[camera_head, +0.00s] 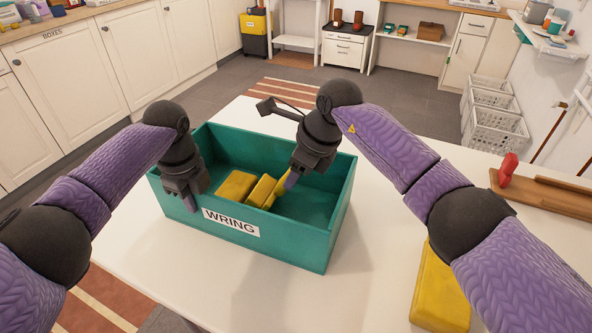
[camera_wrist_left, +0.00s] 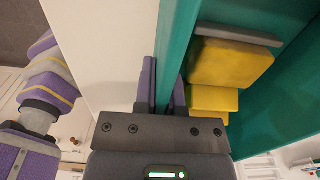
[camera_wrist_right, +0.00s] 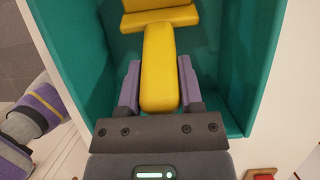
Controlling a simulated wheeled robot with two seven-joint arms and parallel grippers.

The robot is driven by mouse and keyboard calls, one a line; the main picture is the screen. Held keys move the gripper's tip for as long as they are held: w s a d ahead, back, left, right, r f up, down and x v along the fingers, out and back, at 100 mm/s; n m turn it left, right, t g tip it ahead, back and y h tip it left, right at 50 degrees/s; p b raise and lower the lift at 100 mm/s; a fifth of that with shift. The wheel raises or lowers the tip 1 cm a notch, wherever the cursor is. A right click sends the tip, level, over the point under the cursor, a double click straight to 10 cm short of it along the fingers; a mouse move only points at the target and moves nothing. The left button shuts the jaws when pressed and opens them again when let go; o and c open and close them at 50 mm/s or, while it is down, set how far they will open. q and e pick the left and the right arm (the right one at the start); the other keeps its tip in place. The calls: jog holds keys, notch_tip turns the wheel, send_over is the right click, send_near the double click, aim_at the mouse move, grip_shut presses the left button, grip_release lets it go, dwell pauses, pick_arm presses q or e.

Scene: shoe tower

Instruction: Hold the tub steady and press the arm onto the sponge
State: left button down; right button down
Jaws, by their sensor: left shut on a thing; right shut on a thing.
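The teal tub (camera_head: 275,240), labelled WRING, stands on the white table. My left gripper (camera_head: 188,200) is shut on the tub's near wall at its left; the wall also runs between the fingers in the left wrist view (camera_wrist_left: 180,60). My right gripper (camera_head: 288,182) is inside the tub, shut on a yellow arm (camera_wrist_right: 160,70) that runs between its fingers. Yellow blocks (camera_head: 236,186) lie in the tub beside the arm, at its far end in the right wrist view (camera_wrist_right: 160,18). I cannot tell which yellow piece is the sponge, or whether the arm touches it.
Another yellow block (camera_head: 437,290) lies on the table (camera_head: 370,240) at the front right, partly behind my right arm. A wooden board (camera_head: 535,195) with a red object (camera_head: 508,168) is at the right edge. The right part of the tub's floor is clear.

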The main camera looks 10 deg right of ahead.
dwell(0.7)
jog(key=shift+w+a+r, duration=0.4)
jog(key=shift+a, duration=0.4)
jog(key=shift+w+a+r, duration=0.35)
jog(key=shift+w+a, duration=0.1)
jog(key=shift+a, duration=0.35)
jog(key=shift+w+a+r, duration=0.4)
jog(key=shift+a, duration=0.4)
jog(key=shift+c, duration=1.3)
grip_release()
jog(key=shift+d, duration=0.1)
jog(key=shift+f, duration=0.1)
